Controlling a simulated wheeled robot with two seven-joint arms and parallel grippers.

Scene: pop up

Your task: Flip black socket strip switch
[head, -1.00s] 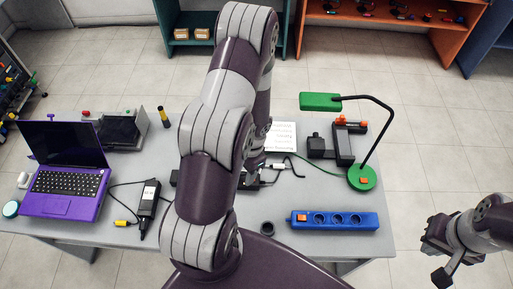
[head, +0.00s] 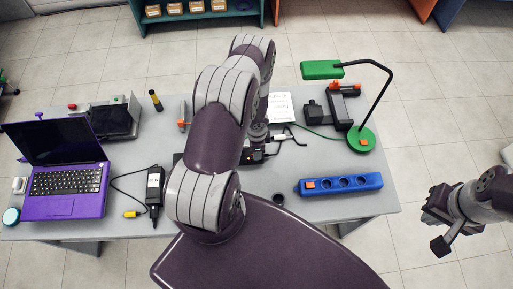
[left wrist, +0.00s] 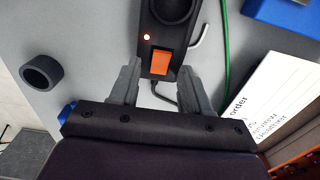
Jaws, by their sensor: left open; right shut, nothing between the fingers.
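The black socket strip (left wrist: 168,22) shows in the left wrist view with an orange switch (left wrist: 161,62) and a small lit orange light beside it. In the head view the strip (head: 254,156) is mostly hidden behind my left arm. My left gripper (left wrist: 158,68) is open, its two fingers on either side of the strip's switch end; I cannot tell whether they touch it. My right gripper (head: 438,222) is shut and empty, off the table's right side.
A blue socket strip (head: 362,184) with an orange switch lies right of my left arm. A green lamp (head: 358,140) stands behind it. A purple laptop (head: 64,190) and a black power adapter (head: 155,188) are at left. A dark ring (left wrist: 42,73) lies near the strip.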

